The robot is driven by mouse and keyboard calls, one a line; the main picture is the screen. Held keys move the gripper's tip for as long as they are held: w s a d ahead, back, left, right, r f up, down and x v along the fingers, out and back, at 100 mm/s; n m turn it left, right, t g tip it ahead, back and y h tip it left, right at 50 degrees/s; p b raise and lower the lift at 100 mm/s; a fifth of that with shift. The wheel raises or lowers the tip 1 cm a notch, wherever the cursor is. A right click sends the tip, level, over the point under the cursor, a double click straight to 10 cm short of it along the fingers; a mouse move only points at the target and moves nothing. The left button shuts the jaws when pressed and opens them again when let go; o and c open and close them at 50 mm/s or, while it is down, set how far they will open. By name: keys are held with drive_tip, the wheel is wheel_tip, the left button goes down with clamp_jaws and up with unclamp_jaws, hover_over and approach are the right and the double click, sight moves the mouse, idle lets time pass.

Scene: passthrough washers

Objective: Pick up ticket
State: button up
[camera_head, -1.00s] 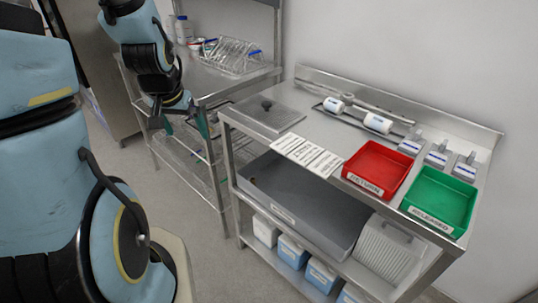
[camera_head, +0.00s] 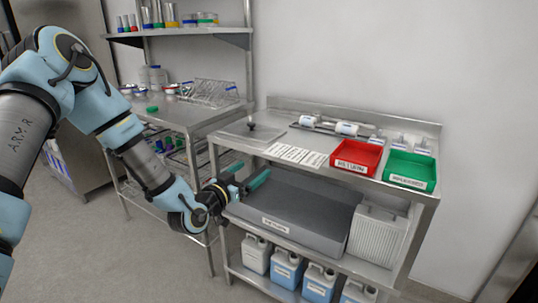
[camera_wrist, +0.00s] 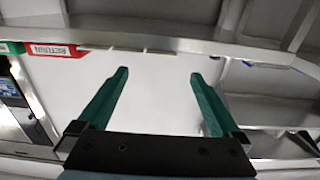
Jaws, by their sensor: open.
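Several white printed tickets (camera_head: 295,154) lie side by side at the front edge of the steel bench top, left of the red tray. Their print is too small to read. My gripper (camera_head: 249,173) is in front of the bench, a little below and left of the tickets. Its two green fingers point toward the bench and are apart, with nothing between them. The wrist view also shows my open gripper (camera_wrist: 159,73), with a pale surface beyond the fingers. I cannot clearly make out the tickets in that view.
A red tray (camera_head: 357,157) and a green tray (camera_head: 410,170) stand right of the tickets. A grey bin (camera_head: 290,212) fills the shelf below, near my gripper. White rolls (camera_head: 346,128) lie behind. A wire rack (camera_head: 216,92) stands on the left table.

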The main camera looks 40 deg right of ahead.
drive_tip(key=p+x, duration=0.1)
drive_tip(key=x, duration=0.3)
drive_tip(key=p, duration=0.2)
approach(277, 149)
drive_tip(key=d, duration=0.2)
drive_tip(key=shift+w+d, duration=0.35)
drive_tip(key=shift+d, duration=0.15)
drive_tip(key=c, duration=1.3)
drive_tip(key=shift+o, duration=0.2)
drive_tip(key=shift+r, duration=0.1)
